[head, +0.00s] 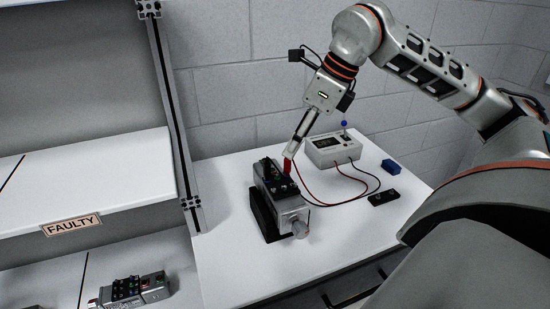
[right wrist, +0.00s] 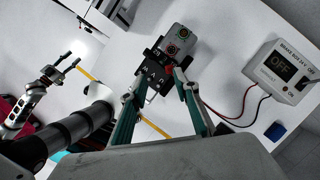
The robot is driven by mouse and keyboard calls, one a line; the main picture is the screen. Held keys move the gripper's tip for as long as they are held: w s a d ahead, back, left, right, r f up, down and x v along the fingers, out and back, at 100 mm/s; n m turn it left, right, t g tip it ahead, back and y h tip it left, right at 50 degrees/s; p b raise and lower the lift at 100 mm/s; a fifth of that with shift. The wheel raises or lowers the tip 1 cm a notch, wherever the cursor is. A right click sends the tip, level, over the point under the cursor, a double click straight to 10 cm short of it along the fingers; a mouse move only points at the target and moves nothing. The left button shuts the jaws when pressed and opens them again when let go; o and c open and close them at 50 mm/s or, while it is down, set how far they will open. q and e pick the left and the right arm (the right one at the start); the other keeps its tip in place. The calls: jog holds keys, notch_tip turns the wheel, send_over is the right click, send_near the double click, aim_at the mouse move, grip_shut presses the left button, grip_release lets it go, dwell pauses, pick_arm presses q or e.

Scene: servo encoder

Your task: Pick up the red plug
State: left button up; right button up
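The red plug (head: 288,165) is at the top of the servo unit (head: 292,207), with a red cable running from it to the power box. In the right wrist view a small part of the red plug (right wrist: 168,69) shows by the right fingertip. My right gripper (head: 289,156) points down at the plug from above. In the right wrist view its two fingers (right wrist: 160,80) are apart, with the plug near the right one; contact cannot be told. My left gripper (right wrist: 70,62) shows small at the left of that view, its fingers apart and empty.
The power box (head: 335,149) stands behind the servo. A black plug (head: 383,198) on a black cable and a blue block (head: 390,166) lie to the right on the white table (head: 235,262). At left, a shelf labelled FAULTY (head: 71,225) stands above another servo unit (head: 130,291).

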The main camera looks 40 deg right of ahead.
aim_at(287, 165)
jog(key=shift+h, duration=0.4)
jog(key=shift+d+b+x, duration=0.15)
jog(key=shift+d+x, duration=0.1)
jog(key=shift+x, duration=0.85)
jog(key=shift+d+b+x, duration=0.2)
jog(key=shift+d+x, duration=0.05)
jog(key=shift+x, duration=0.9)
jog(key=shift+d+b+x, duration=0.15)
jog(key=shift+d+x, duration=0.1)
jog(key=shift+x, duration=0.85)
jog(key=shift+f, duration=0.15)
grip_shut()
